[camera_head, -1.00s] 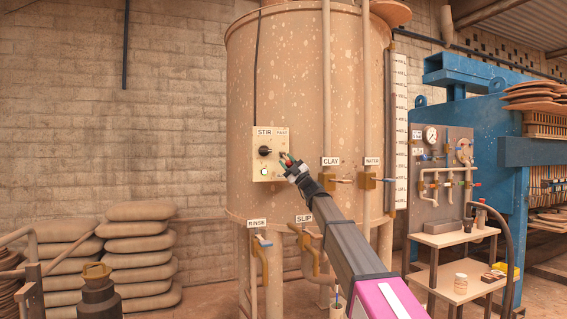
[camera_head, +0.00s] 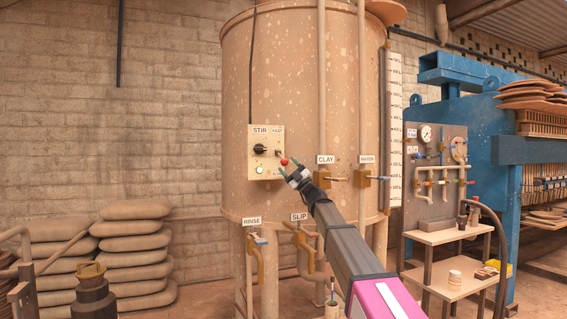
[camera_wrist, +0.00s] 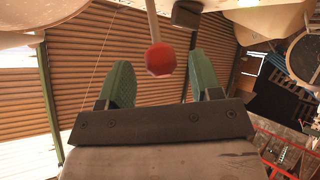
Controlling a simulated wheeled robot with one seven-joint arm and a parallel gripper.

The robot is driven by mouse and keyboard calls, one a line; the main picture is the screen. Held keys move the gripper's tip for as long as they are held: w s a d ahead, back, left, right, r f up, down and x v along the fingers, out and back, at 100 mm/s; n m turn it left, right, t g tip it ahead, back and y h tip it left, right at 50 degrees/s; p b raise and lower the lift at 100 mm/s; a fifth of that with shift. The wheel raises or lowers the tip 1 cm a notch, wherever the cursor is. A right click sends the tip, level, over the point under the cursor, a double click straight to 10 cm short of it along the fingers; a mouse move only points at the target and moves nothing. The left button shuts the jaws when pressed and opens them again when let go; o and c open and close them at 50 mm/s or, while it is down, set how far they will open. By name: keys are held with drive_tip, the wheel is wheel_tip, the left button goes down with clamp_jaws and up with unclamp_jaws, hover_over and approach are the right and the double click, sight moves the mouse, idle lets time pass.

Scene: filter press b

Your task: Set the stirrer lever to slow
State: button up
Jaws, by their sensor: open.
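The stirrer panel (camera_head: 252,140) is a cream box on the big tank, marked STIR, with FAST at its upper right. The stirrer lever (camera_head: 284,162) ends in a red knob and sticks out below the FAST mark. No slow mark is readable. My gripper (camera_head: 290,167) is open just below and right of the knob, its green fingers pointing at the panel. In the wrist view the red knob (camera_wrist: 160,60) shows in line with the gap between the fingers, at about tip level. No finger visibly touches it.
The CLAY valve (camera_head: 321,179) and a vertical pipe stand right of my gripper. The SLIP valve (camera_head: 299,235) and RINSE valve (camera_head: 256,241) are below.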

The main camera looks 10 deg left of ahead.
drive_tip(key=v, duration=0.6)
drive_tip(key=shift+d+f, duration=0.25)
drive_tip(key=shift+s, duration=0.1)
drive_tip(key=shift+s, duration=0.1)
